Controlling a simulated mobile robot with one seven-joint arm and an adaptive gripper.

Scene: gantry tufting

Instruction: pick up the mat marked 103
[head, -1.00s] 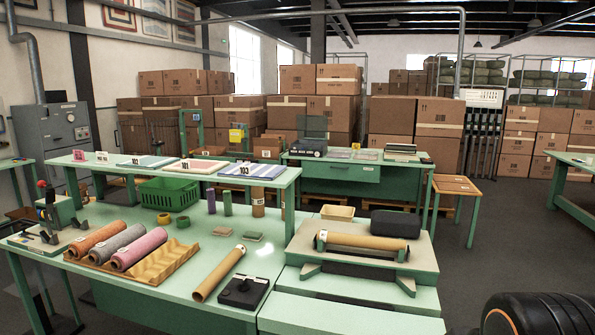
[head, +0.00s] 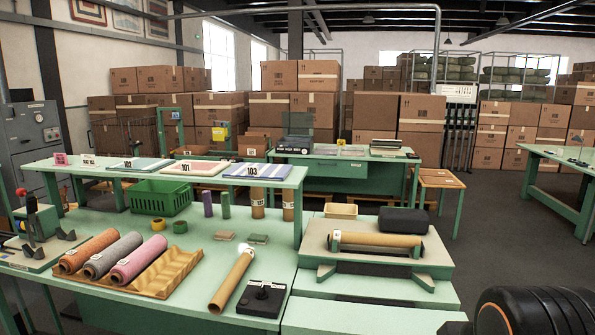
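The mat marked 103 (head: 270,173) lies flat at the right end of the raised green shelf (head: 285,182) above the workbench. It has blue and white stripes, and its white 103 label is at its front edge. The pinkish mat marked 101 (head: 210,168) lies just left of it, and the mat marked 102 (head: 148,163) lies further left. Nothing lies on top of the mat marked 103.
Below the shelf, the workbench holds a green crate (head: 160,197), yarn rolls in a wooden cradle (head: 165,276), a cardboard tube (head: 232,281) and a black control box (head: 263,298). A roller machine (head: 375,252) stands to the right. Grey floor (head: 490,225) is open beyond it.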

